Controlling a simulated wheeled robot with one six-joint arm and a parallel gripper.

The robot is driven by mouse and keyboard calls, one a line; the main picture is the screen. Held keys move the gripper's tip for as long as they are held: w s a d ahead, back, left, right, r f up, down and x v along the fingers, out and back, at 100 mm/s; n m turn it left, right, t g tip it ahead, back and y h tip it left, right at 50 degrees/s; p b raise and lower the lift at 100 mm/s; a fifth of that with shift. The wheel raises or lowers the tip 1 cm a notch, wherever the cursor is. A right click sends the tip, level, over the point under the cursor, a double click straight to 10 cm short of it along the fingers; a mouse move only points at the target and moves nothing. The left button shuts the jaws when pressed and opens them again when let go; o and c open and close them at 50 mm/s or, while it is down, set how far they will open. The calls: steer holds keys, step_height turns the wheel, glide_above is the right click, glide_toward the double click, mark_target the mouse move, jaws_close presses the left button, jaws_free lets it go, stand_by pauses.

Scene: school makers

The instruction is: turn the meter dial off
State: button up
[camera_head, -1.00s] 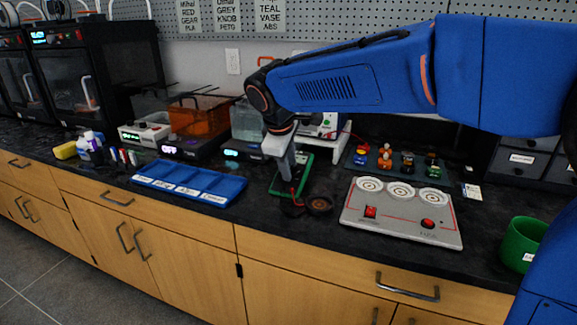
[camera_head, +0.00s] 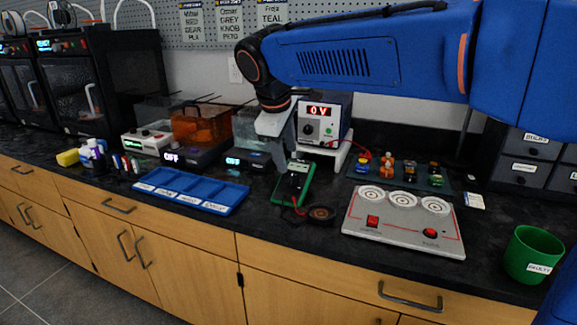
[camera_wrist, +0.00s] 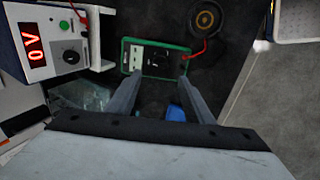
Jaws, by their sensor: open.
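The green-cased meter (camera_head: 304,186) lies flat on the black bench, with a dark face and red lead. In the wrist view, the meter (camera_wrist: 186,64) lies just beyond my fingertips, and its dark dial (camera_wrist: 157,60) shows on the face. The dial's setting is too small to read. My gripper (camera_wrist: 160,79) is open and empty, its two fingers apart and pointing at the meter's near edge. In the head view, my gripper (camera_head: 284,155) hangs above the far end of the meter, and a gap below it cannot be judged exactly.
A power supply (camera_head: 338,127) reading 0 V stands on a white riser behind the meter. A coil (camera_head: 321,214) sits in front. A grey switch panel (camera_head: 385,228) is to the right, a blue tray (camera_head: 218,206) to the left. A green cup (camera_head: 533,252) stands far right.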

steer(key=v, duration=0.8)
steer(key=shift+r, duration=0.3)
steer(key=shift+s, duration=0.15)
